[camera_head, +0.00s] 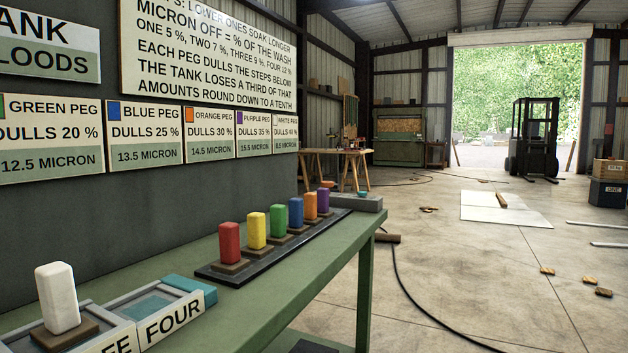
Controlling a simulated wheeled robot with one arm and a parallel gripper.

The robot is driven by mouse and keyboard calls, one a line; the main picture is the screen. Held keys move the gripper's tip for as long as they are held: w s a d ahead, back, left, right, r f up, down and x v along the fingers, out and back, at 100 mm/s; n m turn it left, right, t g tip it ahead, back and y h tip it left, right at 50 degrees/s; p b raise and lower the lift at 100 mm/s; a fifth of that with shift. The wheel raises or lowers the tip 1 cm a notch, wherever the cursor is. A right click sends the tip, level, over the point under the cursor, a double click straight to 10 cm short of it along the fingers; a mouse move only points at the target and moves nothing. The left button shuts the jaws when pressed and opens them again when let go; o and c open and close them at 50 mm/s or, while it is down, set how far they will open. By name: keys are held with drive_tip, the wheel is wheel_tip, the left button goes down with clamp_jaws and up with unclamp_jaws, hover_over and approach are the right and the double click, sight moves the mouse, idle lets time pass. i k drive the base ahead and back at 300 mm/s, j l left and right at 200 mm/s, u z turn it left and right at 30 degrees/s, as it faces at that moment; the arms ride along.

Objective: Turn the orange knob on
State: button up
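I see no orange knob that I can make out in the head view. The orange thing on the green bench (290,262) is a block-shaped orange peg (310,205). It stands upright on a dark rack (235,276), between a blue peg (296,212) and a purple peg (323,199). Green (278,220), yellow (257,231) and red (229,242) pegs stand nearer on the same rack. A white peg (57,297) stands on a brown base in a grey tray at the lower left. My gripper is not in view.
A tray marked FOUR (175,320) with a teal inside sits beside the white peg. Wall signs (145,135) hang behind the bench. A dark cable (405,285) crosses the floor. White sheets (505,210) and small wood pieces (588,281) lie on it; a forklift (534,140) stands far back.

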sight(327, 184)
drive_tip(key=i+l+u, duration=0.1)
drive_tip(key=u, duration=0.35)
drive_tip(key=i+l+u, duration=0.1)
drive_tip(key=l+u, duration=0.2)
drive_tip(key=u, duration=0.15)
drive_tip(key=l+u, duration=0.2)
drive_tip(key=u, duration=0.25)
drive_tip(key=l+u, duration=0.3)
drive_tip(key=u, duration=0.15)
drive_tip(key=i, duration=0.05)
